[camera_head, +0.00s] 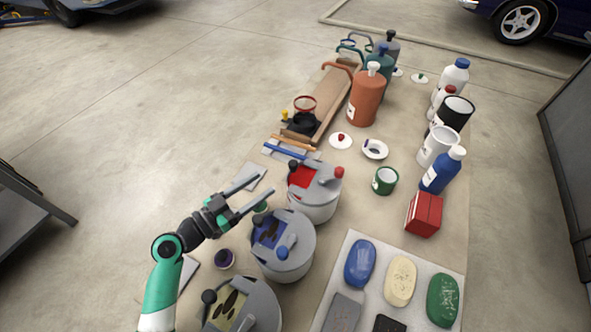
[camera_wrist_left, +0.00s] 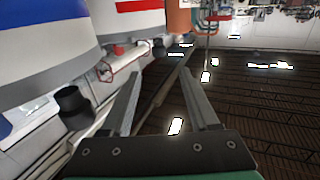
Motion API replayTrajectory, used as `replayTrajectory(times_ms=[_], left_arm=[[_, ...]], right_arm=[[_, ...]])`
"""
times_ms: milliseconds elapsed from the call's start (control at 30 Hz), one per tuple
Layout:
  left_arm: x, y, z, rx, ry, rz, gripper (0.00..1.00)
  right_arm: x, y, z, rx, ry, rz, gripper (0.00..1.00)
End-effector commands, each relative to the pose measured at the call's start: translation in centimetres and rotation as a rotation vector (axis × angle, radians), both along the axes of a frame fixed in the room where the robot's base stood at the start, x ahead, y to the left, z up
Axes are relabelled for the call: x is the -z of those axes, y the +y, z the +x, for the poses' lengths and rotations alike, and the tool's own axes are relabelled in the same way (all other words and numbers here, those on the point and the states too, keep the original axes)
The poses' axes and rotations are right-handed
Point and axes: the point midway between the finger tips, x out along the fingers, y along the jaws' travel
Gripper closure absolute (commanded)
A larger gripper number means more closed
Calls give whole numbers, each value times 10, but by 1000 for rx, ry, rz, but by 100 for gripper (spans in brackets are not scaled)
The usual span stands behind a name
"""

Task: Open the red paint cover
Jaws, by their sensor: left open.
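The red paint can (camera_head: 312,204) is a pale round can with a grey top, a red patch, a black knob and a red knob (camera_head: 339,172). It stands on the table right of centre in the head view. I cannot tell whether the red patch is paint or a marking. My left gripper (camera_head: 262,182) is open and empty, just left of this can and apart from it. In the left wrist view my open fingers (camera_wrist_left: 160,75) have nothing between them; a can with a red band (camera_wrist_left: 139,6) shows above them. My right gripper is not in view.
The blue-patched can (camera_head: 284,262) stands close in front, and a yellowish-patched can (camera_head: 262,300) is nearer. A small green pot (camera_head: 384,180) and red box (camera_head: 424,214) lie to the right. Bottles such as the orange one (camera_head: 366,98) stand behind.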

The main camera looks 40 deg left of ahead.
Motion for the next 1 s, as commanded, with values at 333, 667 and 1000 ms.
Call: replayTrajectory(times_ms=[333,667,1000], left_arm=[[-1,-6,59,6,-2,2,39],[-1,-9,112,3,-2,1,39],[-1,-9,115,2,-1,1,46]], right_arm=[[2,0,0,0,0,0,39],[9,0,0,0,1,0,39],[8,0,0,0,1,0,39]])
